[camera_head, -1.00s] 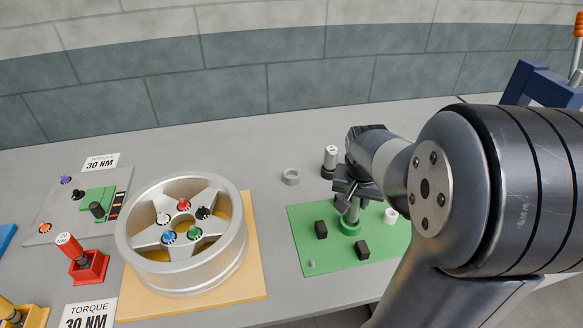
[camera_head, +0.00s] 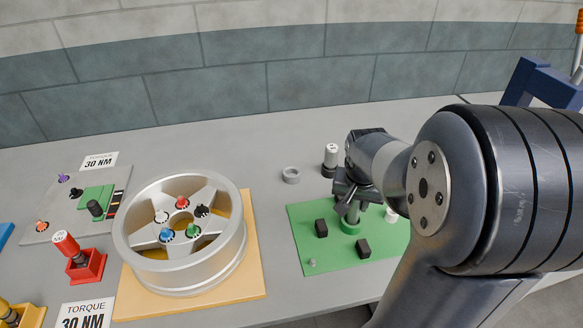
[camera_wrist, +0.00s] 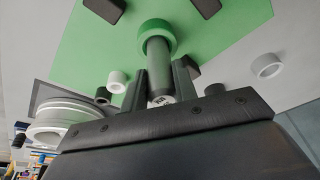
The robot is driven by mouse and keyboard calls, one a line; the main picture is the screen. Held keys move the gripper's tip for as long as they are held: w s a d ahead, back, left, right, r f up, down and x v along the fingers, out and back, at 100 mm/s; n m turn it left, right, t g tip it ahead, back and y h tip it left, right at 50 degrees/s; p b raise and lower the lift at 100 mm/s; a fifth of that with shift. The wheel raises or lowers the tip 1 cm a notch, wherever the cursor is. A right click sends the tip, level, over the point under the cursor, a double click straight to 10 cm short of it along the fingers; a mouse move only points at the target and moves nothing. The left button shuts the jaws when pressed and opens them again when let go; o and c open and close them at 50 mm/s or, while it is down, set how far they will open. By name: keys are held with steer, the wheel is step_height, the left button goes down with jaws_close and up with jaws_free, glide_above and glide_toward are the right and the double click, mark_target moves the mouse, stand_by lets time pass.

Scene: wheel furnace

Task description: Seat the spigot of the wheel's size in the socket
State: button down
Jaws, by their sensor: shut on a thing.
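My gripper (camera_head: 351,198) is shut on a grey cylindrical spigot (camera_wrist: 161,62), over the green mat. The spigot has a white end with small dark print, facing the wrist camera. Its far end lies at the opening of a green ring socket (camera_wrist: 153,27), which also shows in the head view (camera_head: 350,229). I cannot tell how deep it sits in the socket. The silver spoked wheel (camera_head: 185,279) lies flat on a wooden board to the left. Several coloured caps sit around its hub.
The green mat (camera_head: 330,258) carries black blocks (camera_head: 321,228) (camera_head: 362,248) and a white ring (camera_wrist: 118,82). A grey ring (camera_head: 291,175) and a dark, white-topped cylinder (camera_head: 331,158) stand behind it. A red holder (camera_head: 88,268) stands left of the wheel. My arm hides the right side.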

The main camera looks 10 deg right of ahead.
steer(key=shift+f+b, duration=0.75)
steer(key=shift+f, duration=0.3)
steer(key=c, duration=1)
jaws_free()
steer(key=shift+c, duration=0.2)
steer(key=shift+c, duration=1.4)
steer(key=shift+r+p, duration=2.9)
steer(key=shift+r, duration=0.7)
steer(key=shift+f+b, duration=0.2)
steer(key=shift+b, duration=0.2)
steer(key=shift+s+r, duration=0.1)
steer(key=shift+r, duration=0.05)
